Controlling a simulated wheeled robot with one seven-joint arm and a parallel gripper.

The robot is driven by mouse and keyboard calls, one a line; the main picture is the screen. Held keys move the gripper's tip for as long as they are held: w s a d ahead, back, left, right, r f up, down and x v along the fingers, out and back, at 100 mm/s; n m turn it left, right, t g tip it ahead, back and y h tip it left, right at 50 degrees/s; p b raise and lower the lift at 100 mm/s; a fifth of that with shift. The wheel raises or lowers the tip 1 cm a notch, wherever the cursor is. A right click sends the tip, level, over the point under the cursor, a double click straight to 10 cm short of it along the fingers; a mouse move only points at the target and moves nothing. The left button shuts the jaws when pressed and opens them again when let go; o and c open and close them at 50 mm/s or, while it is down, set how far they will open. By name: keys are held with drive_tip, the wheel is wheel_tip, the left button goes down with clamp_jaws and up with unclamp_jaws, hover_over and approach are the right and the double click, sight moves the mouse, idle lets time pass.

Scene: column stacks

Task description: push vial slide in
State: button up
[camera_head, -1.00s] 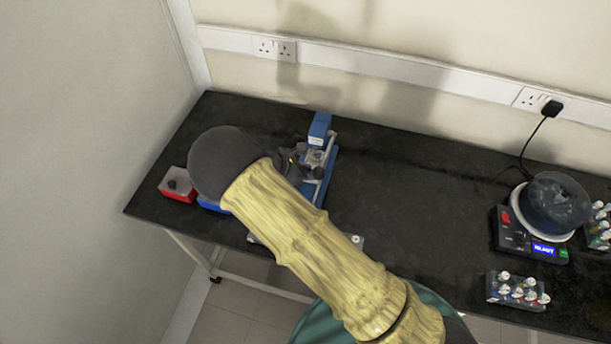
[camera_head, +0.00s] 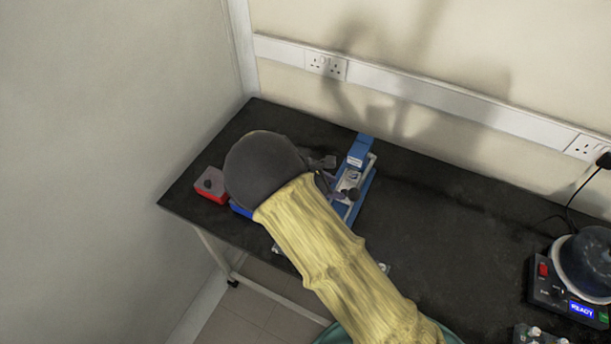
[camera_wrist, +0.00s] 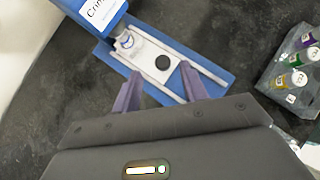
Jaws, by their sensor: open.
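The crimper has a blue head (camera_wrist: 98,12) with a white label and a blue base (camera_wrist: 222,88) with two pale rails. On the rails sits a whitish slide (camera_wrist: 146,55) with a round black knob (camera_wrist: 163,62). A small clear vial (camera_wrist: 125,41) is at the slide's head end, just outside the head. In the head view the crimper's blue head (camera_head: 360,151) stands right of my wrist. My gripper (camera_wrist: 159,76) is open and empty. Its purple-grey fingertips lie either side of the knob in the wrist view; whether they reach its height I cannot tell.
A rack of capped vials (camera_wrist: 294,62) stands right of the crimper in the wrist view. In the head view, a red box (camera_head: 211,186) and a blue box (camera_head: 240,209) are left of it. A device with a lit display (camera_head: 568,290) is far right. The bench between is clear.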

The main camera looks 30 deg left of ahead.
drive_tip(key=b+v, duration=0.1)
drive_tip(key=v, duration=1.2)
drive_tip(key=shift+r, duration=0.15)
drive_tip(key=w+d+r+m+g+y+p, duration=0.1)
drive_tip(key=d+r+m+g+y, duration=0.1)
drive_tip(key=d+r+m+y, duration=0.4)
drive_tip(key=w+d+r+m+g+y, duration=0.2)
drive_tip(key=d+m, duration=0.7)
drive_tip(key=s+d+m, duration=0.2)
drive_tip(key=d+m, duration=0.2)
drive_tip(key=d, duration=0.4)
drive_tip(key=s+d+m+h, duration=0.1)
drive_tip(key=s+d+m, duration=0.2)
drive_tip(key=d, duration=0.5)
drive_tip(key=s+d+m, duration=0.2)
drive_tip(key=d+m, duration=0.3)
drive_tip(key=d, duration=0.3)
drive_tip(key=shift+s+d+h, duration=0.15)
drive_tip(key=shift+s+h, duration=0.15)
drive_tip(key=shift+s, duration=0.05)
drive_tip(key=shift+f, duration=0.15)
drive_tip(key=shift+c, duration=0.4)
